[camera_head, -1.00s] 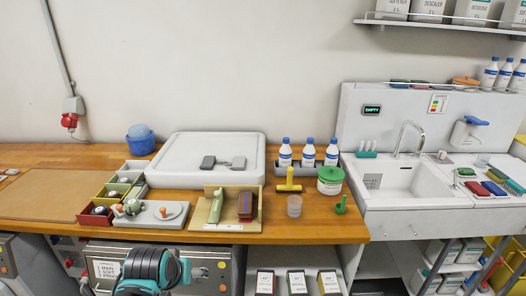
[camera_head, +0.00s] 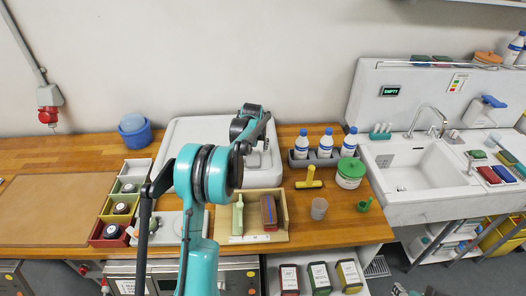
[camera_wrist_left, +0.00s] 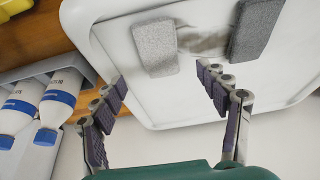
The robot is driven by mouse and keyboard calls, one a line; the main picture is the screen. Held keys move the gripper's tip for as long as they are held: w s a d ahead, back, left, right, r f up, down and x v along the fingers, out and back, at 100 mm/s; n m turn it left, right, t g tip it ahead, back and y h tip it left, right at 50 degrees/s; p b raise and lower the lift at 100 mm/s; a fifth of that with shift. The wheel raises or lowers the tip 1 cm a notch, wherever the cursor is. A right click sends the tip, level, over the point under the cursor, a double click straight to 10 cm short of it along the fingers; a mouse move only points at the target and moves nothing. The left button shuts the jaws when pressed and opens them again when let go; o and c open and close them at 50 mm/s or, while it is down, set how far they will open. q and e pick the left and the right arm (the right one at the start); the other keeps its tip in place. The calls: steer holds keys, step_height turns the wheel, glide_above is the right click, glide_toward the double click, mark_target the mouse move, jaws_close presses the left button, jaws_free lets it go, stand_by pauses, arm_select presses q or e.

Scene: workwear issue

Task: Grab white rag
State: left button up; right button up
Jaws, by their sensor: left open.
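A pale, crumpled cloth, which looks like the white rag (camera_wrist_left: 203,40), lies on the white tray (camera_wrist_left: 120,45) between two grey sponge-like blocks in the left wrist view. In the head view my left arm hides much of the white tray (camera_head: 185,132), and I cannot make out the rag there. My left gripper (camera_head: 254,150) is over the right part of the tray. My right gripper is not in view.
A rack of blue-capped bottles (camera_head: 325,145) stands just right of the tray. A green-lidded tub (camera_head: 350,174), a yellow tool (camera_head: 309,178) and a grey cup (camera_head: 319,208) are near it. The sink (camera_head: 415,180) is at the right.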

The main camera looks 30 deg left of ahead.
mark_target(253, 157)
arm_select(q)
steer(key=shift+w+f, duration=0.1)
steer(key=shift+f, duration=0.5)
steer(key=b+x, duration=0.1)
steer(key=x, duration=0.5)
steer(key=shift+a+r, duration=0.1)
steer(key=c, duration=1.3)
